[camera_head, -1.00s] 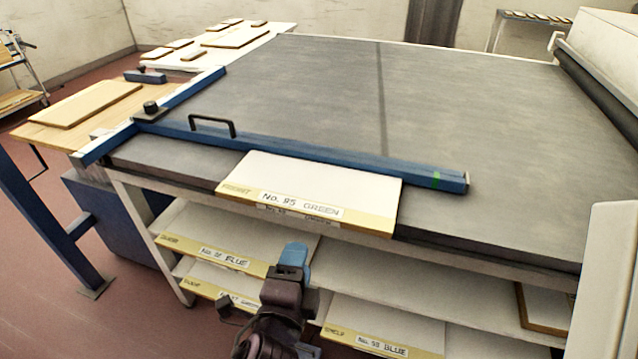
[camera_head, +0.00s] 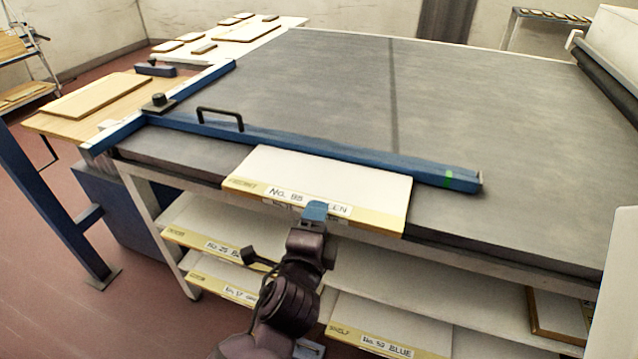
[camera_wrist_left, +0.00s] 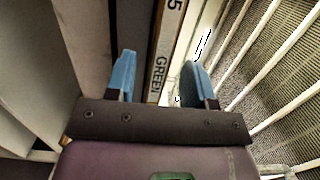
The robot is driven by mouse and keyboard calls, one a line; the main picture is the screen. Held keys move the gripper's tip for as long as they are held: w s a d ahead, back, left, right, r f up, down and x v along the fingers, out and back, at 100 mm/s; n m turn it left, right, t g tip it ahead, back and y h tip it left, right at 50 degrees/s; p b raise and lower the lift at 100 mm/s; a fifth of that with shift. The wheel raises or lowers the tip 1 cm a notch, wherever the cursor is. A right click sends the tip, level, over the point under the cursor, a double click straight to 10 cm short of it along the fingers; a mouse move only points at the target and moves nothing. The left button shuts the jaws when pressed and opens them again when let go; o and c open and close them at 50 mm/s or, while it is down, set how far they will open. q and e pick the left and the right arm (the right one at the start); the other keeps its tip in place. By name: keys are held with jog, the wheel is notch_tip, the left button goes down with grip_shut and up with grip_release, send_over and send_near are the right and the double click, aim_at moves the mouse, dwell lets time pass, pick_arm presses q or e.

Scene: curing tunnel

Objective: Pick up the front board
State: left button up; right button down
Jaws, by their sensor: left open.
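The front board (camera_head: 320,175) is a white panel with a yellow front strip marked "FRONT" and "No. 85 GREEN". It lies on the near edge of the dark belt table and overhangs it. My left gripper (camera_head: 316,212) is at the board's front edge and hides part of the label. In the left wrist view the jaws (camera_wrist_left: 159,75) are open, one blue finger on each side of the board's labelled edge (camera_wrist_left: 167,50). I cannot tell whether either finger touches it. My right gripper is not in view.
A blue guide bar (camera_head: 350,154) with a black handle (camera_head: 220,115) lies across the belt (camera_head: 300,90) just behind the board. Below, a shelf holds several labelled boards, one marked "BLUE" (camera_head: 385,328). A wooden side table (camera_head: 55,125) stands at left.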

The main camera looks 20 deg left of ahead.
aim_at(319, 184)
pick_arm(q)
jog(key=shift+w+a, duration=0.2)
jog(key=shift+w, duration=1.45)
grip_shut()
